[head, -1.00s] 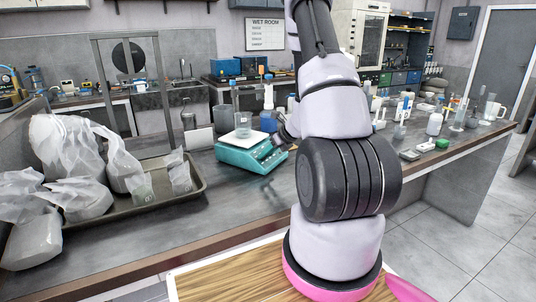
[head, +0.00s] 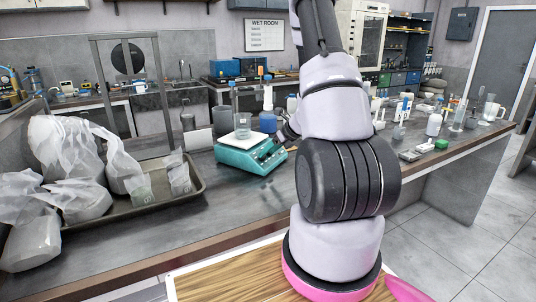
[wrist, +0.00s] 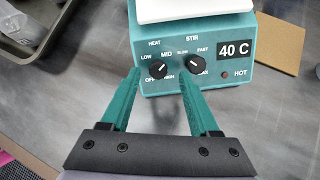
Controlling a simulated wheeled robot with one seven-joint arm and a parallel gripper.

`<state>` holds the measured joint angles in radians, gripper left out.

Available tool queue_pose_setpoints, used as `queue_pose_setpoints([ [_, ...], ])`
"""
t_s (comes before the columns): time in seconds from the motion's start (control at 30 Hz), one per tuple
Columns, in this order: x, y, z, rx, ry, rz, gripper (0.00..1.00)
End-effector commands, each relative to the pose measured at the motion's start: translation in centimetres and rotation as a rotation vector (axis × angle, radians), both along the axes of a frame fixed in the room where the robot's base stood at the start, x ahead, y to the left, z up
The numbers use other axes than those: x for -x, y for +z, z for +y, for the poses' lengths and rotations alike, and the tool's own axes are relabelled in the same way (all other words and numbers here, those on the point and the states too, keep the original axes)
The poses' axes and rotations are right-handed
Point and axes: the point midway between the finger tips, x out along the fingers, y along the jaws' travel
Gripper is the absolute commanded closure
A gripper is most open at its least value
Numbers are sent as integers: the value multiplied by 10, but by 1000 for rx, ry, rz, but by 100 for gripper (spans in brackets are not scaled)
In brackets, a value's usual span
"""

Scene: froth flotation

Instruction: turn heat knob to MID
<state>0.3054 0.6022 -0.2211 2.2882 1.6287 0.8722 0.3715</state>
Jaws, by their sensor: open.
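The teal hot plate (head: 250,160) stands on the bench, with a glass beaker (head: 242,132) on its white top. In the wrist view its front panel (wrist: 213,84) faces me. The HEAT knob (wrist: 158,67) is black with a pale line. The line slants from lower left to upper right, and I cannot tell which end points. Labels OFF, LOW and MID are readable around it. My gripper (wrist: 160,72) is open, its teal fingertips appearing on either side of the HEAT knob. I cannot tell whether they touch it. My arm partly hides the gripper in the head view.
The STIR knob (wrist: 194,65) is close to the right fingertip. The display (wrist: 234,50) reads 40 C, above a HOT lamp (wrist: 225,75). A tray (head: 130,211) with bagged samples (head: 78,170) is left of the hot plate. Bottles (head: 267,120) stand behind it.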

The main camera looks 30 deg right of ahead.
Motion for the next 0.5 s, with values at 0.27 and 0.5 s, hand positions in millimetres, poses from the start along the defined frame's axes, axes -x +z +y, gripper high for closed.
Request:
queue_pose_setpoints([
  [0.27,33,43,-21,1,-4,-4,38],
  [0.5,48,62,-29,0,-3,-2,38],
])
